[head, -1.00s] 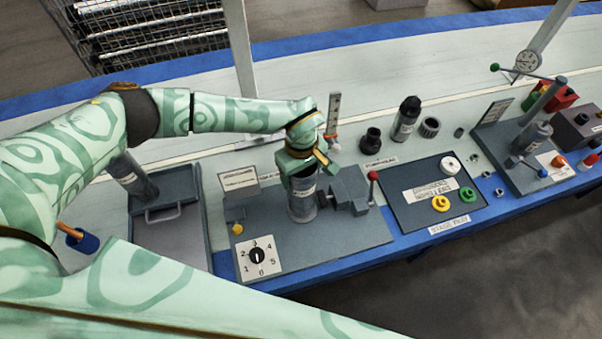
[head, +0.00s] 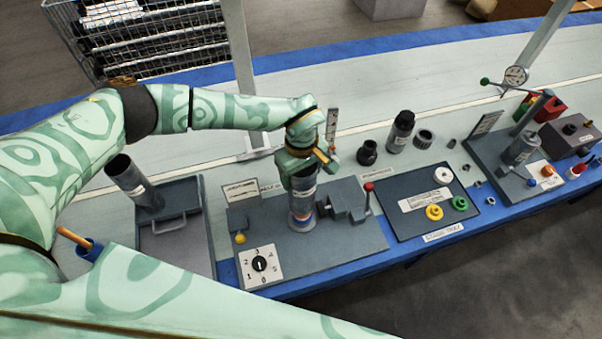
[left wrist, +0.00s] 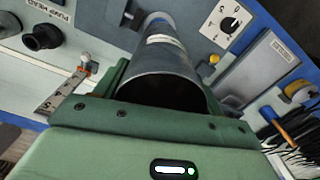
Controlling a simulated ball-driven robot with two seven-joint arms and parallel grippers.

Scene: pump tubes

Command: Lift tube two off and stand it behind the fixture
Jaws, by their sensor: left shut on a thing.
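My left gripper (head: 304,168) is shut on a grey metal tube (head: 303,198) with a white label and holds it upright. The tube is above the middle of the grey fixture plate (head: 345,240), where an orange and blue ringed seat (head: 302,217) shows at its lower end. Whether it is fully clear of the seat is hard to tell. In the left wrist view the tube (left wrist: 165,60) shows its open dark end between the gripper's green parts. My right gripper is not in view.
A second grey tube (head: 133,182) stands tilted in the picture by the grey tray (head: 172,245). The fixture carries a dial (head: 260,264) and a vise with a red-knobbed lever (head: 368,188). Black cylinders (head: 401,132) stand behind. The pale bench behind the fixture has free room.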

